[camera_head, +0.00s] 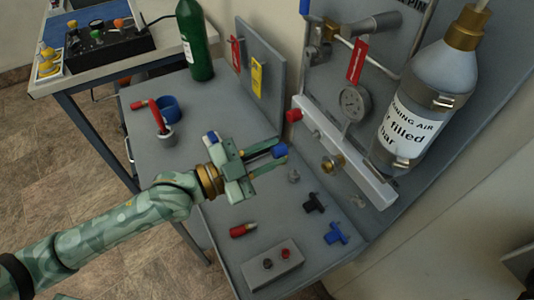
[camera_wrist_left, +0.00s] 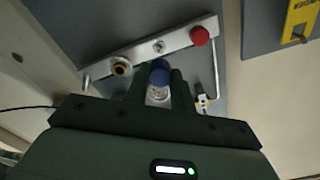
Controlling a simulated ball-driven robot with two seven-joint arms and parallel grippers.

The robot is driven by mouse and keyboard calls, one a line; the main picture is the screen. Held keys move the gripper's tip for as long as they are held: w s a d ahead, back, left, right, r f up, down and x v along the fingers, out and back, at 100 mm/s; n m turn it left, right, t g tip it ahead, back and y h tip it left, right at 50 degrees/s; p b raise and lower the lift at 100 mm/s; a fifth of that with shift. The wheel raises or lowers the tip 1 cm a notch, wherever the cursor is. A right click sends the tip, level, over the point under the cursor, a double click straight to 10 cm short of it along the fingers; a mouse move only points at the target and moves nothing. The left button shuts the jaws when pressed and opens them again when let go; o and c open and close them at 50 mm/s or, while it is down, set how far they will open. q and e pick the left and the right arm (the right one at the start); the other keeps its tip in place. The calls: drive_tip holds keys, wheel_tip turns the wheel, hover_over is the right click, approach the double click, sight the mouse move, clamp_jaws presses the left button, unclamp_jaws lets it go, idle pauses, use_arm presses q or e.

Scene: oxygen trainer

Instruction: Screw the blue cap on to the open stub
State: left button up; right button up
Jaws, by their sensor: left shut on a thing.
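My left gripper (camera_head: 280,151) is shut on the blue cap (camera_head: 279,150), held at the fingertips above the bench. In the left wrist view the blue cap (camera_wrist_left: 160,73) sits between the dark fingers, with a pale part below it that I cannot make out. A bare silver stub (camera_head: 316,133) stands on the white manifold bar (camera_head: 352,163), between a red cap (camera_head: 293,115) and a brass fitting (camera_head: 333,163). The cap appears apart from the bar. In the left wrist view the silver stub (camera_wrist_left: 158,46) is just beyond the cap. My right gripper is out of view.
A pressure gauge (camera_head: 354,101) and a grey cylinder (camera_head: 428,100) are beyond the bar. The bench holds a small silver fitting (camera_head: 294,175), black (camera_head: 314,203) and blue (camera_head: 336,234) fittings, a grey block (camera_head: 272,265), a blue cup (camera_head: 168,108) and a green bottle (camera_head: 195,42).

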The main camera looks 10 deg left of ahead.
sight(313, 137)
use_arm(q)
drive_tip(key=shift+x, duration=2.85)
drive_tip(key=shift+p, duration=0.3)
drive_tip(key=shift+p, duration=0.4)
drive_tip(key=shift+x, duration=0.75)
drive_tip(key=m, duration=0.3)
drive_tip(key=shift+d+m, duration=0.1)
drive_tip(key=shift+m, duration=0.2)
